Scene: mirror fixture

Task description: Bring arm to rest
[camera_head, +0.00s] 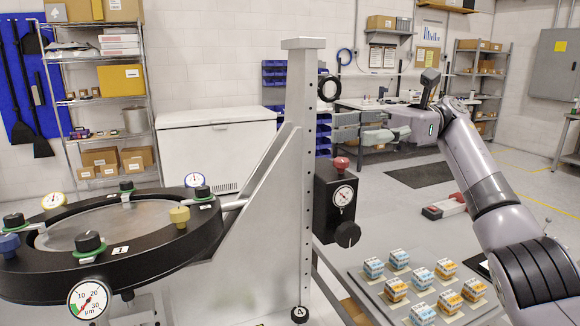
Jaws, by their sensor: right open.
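My right arm (478,165) comes in from the lower right and bends at a raised elbow, with its wrist turned to the left. My right gripper (346,127) is at the end of it, open, with its grey fingers pointing left. It is in the air to the right of the fixture's upright post (301,150), with nothing seen between its fingers. The mirror fixture's black ring (150,262) is at the left, with several clamps and dial gauges on it. My left arm and gripper are not in view.
A black box with a dial and knob (335,205) is on the post's right side, below my right gripper. Several small blue and orange boxes (396,289) stand on a grey table (352,278) at the lower right. A red and grey case (443,207) lies beyond.

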